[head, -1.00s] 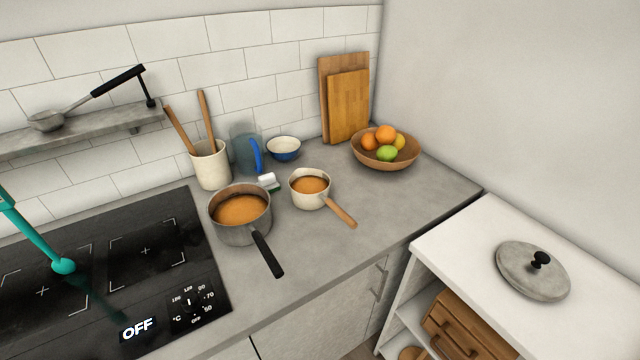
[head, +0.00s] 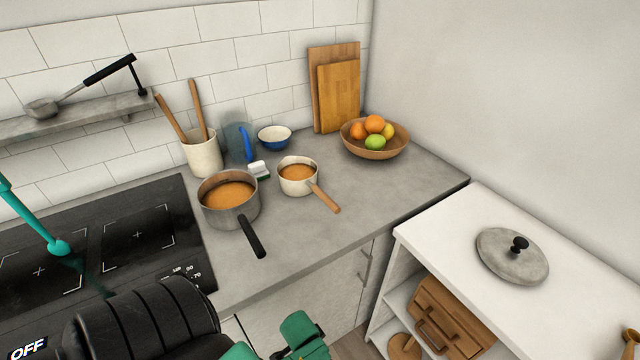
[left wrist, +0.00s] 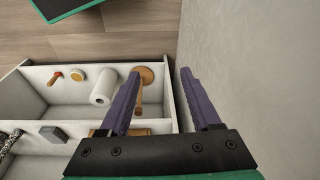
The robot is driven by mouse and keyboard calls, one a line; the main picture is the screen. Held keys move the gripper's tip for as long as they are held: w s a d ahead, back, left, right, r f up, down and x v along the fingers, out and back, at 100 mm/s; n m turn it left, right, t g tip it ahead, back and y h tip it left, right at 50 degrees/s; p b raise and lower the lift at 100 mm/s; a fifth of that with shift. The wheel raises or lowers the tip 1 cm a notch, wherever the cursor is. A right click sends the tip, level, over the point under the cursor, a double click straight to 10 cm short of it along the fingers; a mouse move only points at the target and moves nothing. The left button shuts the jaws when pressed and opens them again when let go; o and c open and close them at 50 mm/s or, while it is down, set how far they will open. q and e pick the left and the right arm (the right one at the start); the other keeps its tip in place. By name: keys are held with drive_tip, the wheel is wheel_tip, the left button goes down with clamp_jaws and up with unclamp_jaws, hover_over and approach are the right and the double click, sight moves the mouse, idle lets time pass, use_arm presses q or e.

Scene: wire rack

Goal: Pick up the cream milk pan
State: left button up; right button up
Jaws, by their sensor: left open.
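The cream milk pan (head: 297,179) stands upright on the grey counter in the head view, with orange-brown contents. Its wooden handle (head: 325,198) points toward the front right. A larger steel pan (head: 229,203) with a black handle stands close on its left. My left arm shows at the bottom of the head view, low in front of the counter, but its fingertips are out of that view. In the left wrist view my left gripper (left wrist: 165,101) is open, its two purple fingers apart with nothing between them. The milk pan is not in the wrist view. My right gripper is not seen.
A sponge (head: 259,171), blue bowl (head: 275,137), blue jug (head: 240,143) and utensil crock (head: 203,155) stand behind the pans. A fruit bowl (head: 375,141) is at the back right. Counter right of the handle is clear. A white shelf unit (head: 440,215) bears a lid (head: 512,257).

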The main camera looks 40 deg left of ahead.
use_arm(q)
drive_tip(key=w+d+r+n+t+h, duration=0.15)
drive_tip(key=w+r+n+t, duration=0.35)
drive_tip(key=r, duration=0.7)
drive_tip(key=w+d+r+n+t+h, duration=0.1)
drive_tip(key=w+r+n+t+h, duration=0.2)
drive_tip(key=w+r, duration=0.7)
drive_tip(key=s+a+r+n+t+y, duration=0.1)
drive_tip(key=a+r+n+t+y, duration=0.1)
drive_tip(key=a+n, duration=0.3)
drive_tip(key=s+a+r+n+t+y, duration=0.1)
drive_tip(key=a+r+n+t+y, duration=0.2)
drive_tip(key=a+n+y, duration=0.2)
drive_tip(key=s+a+r+n+t+y, duration=0.1)
drive_tip(key=a+n+y, duration=0.3)
drive_tip(key=n, duration=0.4)
drive_tip(key=shift+a+r+t+y, duration=0.25)
drive_tip(key=shift+a+r+t, duration=0.2)
drive_tip(key=shift+r+t, duration=0.3)
drive_tip(key=p+x, duration=0.4)
drive_tip(key=x, duration=1)
drive_tip(key=shift+a+r, duration=0.1)
drive_tip(key=shift+r, duration=0.05)
drive_tip(key=shift+w+f, duration=0.2)
drive_tip(key=shift+s+r, duration=0.1)
drive_tip(key=shift+s, duration=0.05)
clamp_jaws()
